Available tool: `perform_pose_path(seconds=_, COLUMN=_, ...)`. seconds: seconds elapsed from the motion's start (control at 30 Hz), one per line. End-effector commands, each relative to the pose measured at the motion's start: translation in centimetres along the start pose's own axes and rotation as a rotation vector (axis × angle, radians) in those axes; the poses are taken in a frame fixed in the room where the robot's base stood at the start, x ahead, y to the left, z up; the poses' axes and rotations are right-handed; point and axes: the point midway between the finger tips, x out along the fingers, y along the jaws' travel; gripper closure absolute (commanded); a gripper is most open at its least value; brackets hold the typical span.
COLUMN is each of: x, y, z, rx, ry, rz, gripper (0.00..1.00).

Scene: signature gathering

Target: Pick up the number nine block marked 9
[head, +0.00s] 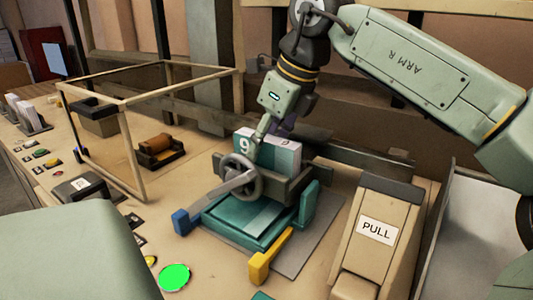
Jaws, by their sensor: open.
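The number nine block (243,145) is teal and white, with a white 9 on its front left face. It stands upright in the grey and teal clamp-like fixture (291,187), behind a grey handwheel (241,176). A second mark shows on the block's paler right part, too small to read surely. My gripper (262,132) comes down from above at the block's top, close to the 9. One finger shows in front of the block. The other finger is mostly hidden, and I cannot tell whether they touch the block.
A box with a PULL label (378,231) stands to the right of the fixture. Blue (181,222) and yellow (259,268) stops project in front. A green button (174,277) glows at the front.

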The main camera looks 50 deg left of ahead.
Motion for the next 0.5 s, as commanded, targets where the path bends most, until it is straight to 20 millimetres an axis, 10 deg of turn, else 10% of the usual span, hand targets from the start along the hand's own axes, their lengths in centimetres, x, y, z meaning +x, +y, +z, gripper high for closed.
perform_pose_path(seconds=0.5, x=0.41, y=-0.02, z=-0.21, rx=0.0, ry=0.0, rz=0.0, gripper=0.52)
